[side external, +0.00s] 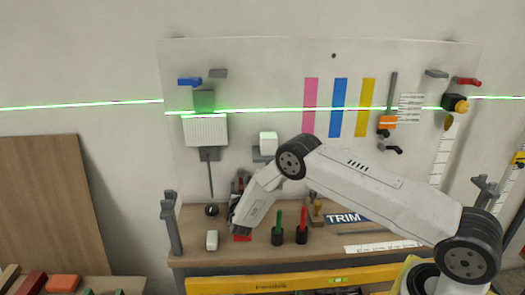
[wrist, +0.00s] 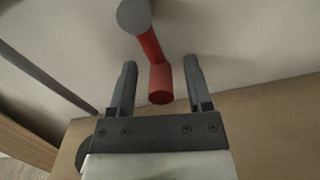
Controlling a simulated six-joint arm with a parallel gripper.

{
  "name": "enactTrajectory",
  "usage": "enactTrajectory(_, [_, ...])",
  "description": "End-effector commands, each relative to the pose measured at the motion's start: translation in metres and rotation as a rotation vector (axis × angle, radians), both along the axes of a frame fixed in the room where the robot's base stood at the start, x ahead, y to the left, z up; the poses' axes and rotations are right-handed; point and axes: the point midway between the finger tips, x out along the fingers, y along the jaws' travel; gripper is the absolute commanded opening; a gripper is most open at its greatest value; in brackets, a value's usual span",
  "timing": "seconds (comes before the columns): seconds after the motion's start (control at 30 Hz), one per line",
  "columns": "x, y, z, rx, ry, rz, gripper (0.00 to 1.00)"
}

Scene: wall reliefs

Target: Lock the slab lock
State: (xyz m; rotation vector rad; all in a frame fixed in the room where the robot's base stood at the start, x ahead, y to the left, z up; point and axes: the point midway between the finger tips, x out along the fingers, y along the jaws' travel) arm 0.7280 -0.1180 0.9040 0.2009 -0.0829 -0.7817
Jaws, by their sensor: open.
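A red handle (wrist: 158,75) hangs from a grey round knob (wrist: 134,15) at the top of the wrist view. I take it to be the slab lock's handle, but cannot be sure. My gripper (wrist: 159,75) is open, one dark finger on each side of the red handle. Gaps show on both sides, the right one narrower at the handle's lower end. In the side view my gripper (side external: 240,182) is small and partly hidden behind my arm, in front of the board's lower part. The lock's body cannot be made out clearly.
The pale board (side external: 260,75) carries several fixtures. A grey rod (side external: 210,180) hangs left of my gripper, ending in a dark knob. The wooden shelf (side external: 195,240) below holds a white block (side external: 212,240), a green-handled tool (side external: 278,228) and a red-handled tool (side external: 302,226).

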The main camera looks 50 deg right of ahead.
Motion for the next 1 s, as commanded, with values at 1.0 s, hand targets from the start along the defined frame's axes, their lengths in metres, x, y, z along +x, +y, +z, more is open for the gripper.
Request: enactTrajectory(1.0, [-0.055, 0.056, 0.0, 0.0, 0.0, 0.001, 0.64])
